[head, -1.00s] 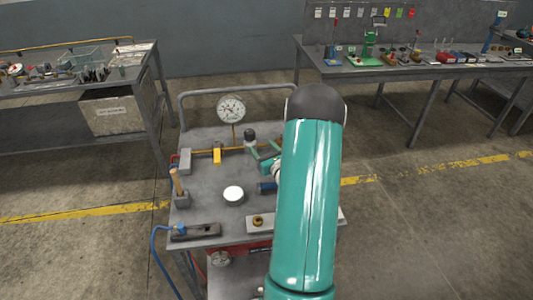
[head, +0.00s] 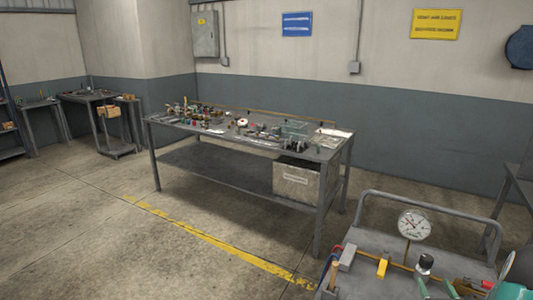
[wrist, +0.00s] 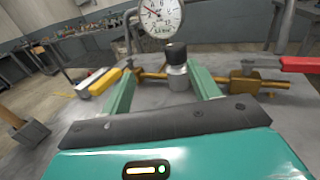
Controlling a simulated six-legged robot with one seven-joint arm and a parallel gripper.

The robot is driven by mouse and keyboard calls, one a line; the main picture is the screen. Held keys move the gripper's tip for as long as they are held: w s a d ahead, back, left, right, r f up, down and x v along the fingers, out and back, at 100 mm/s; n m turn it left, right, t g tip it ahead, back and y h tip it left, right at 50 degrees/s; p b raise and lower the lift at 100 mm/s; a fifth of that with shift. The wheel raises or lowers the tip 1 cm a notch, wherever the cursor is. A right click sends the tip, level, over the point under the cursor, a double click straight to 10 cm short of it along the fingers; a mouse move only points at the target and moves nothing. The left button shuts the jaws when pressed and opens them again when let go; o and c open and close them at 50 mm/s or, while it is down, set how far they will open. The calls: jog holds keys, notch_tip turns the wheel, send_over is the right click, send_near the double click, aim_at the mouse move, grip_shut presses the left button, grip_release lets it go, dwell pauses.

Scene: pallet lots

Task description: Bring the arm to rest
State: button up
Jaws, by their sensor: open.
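My gripper (wrist: 165,92) shows in the wrist view with its two green fingers spread apart. It is open, with nothing seen held between the fingers. Beyond the fingertips stands a small grey cylinder with a black cap (wrist: 177,66), on the cart top. The same capped cylinder (head: 424,265) shows in the head view.
A long workbench (head: 235,140) with many small items stands behind. Open floor with a yellow line (head: 215,240) lies at left.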

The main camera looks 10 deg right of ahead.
jog(key=w+a+r+n+y, duration=0.2)
jog(key=a+r+n+y, duration=0.15)
jog(key=a, duration=0.25)
jog(key=w+a+r+n+g+y, duration=0.1)
jog(key=w+a+r+n+y, duration=0.1)
jog(key=a+r+n+y, duration=0.3)
jog(key=w+a+r+n+y, duration=0.1)
jog(key=w+a+n+y, duration=0.1)
jog(key=a, duration=0.5)
jog(key=s+a+r+n+g+y, duration=0.2)
jog(key=a+n+g, duration=0.15)
jog(key=a, duration=0.45)
jog(key=s+a+r+n+g+y, duration=0.1)
jog(key=a+r+n+g+y, duration=0.1)
jog(key=a+n, duration=0.4)
jog(key=s+a+r+n+g+h, duration=0.2)
jog(key=s+a+n+g, duration=0.4)
jog(key=s+a+n, duration=0.35)
jog(key=s+r+n+h, duration=0.5)
jog(key=s+n+h, duration=0.2)
jog(key=s+n, duration=0.2)
jog(key=shift+s+t, duration=0.45)
jog(key=shift+s, duration=0.05)
jog(key=shift+a+n, duration=0.1)
jog(key=shift+n, duration=0.15)
